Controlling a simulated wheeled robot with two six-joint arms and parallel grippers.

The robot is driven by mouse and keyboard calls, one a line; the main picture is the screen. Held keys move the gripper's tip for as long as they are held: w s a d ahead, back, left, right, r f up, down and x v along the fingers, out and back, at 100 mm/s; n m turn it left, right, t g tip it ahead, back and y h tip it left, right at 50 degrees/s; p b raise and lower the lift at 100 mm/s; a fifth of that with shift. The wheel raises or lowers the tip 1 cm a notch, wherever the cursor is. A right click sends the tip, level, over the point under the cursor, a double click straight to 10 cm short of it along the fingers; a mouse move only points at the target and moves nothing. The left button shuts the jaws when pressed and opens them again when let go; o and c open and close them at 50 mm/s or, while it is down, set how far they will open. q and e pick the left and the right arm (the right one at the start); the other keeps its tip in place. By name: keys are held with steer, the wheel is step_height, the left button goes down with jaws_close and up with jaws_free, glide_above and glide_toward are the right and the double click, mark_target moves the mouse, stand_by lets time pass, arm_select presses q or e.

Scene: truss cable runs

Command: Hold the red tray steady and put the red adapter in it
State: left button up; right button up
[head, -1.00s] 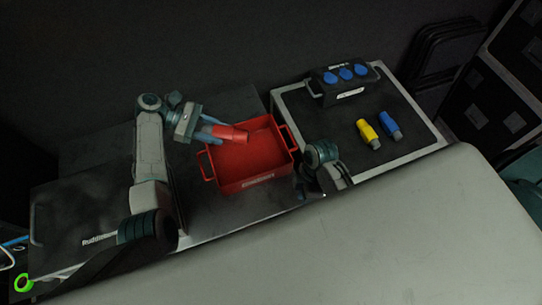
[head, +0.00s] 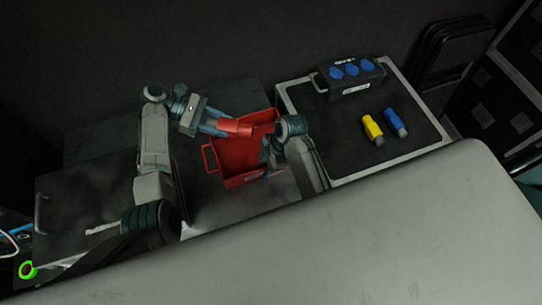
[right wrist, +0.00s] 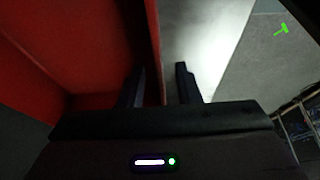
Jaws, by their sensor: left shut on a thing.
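The red tray (head: 228,182) sits on a dark case top in the head view, its right side partly hidden by my right arm. My left gripper (head: 222,128) is shut on the red adapter (head: 238,126) and holds it tilted over the tray's back left part. My right gripper (head: 267,152) is at the tray's right side, its fingers hard to see in the head view. In the right wrist view its fingers (right wrist: 160,85) are apart, one on each side of the red tray wall (right wrist: 150,40), with a gap beside the right finger.
Right of the tray stands a silver-edged case (head: 350,140). It carries a black box with blue sockets (head: 352,72), a yellow connector (head: 373,130) and a blue connector (head: 396,123). A large grey surface (head: 380,235) fills the front.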

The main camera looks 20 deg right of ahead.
mark_target(256, 180)
steer(key=shift+x, duration=1.9)
jaws_close()
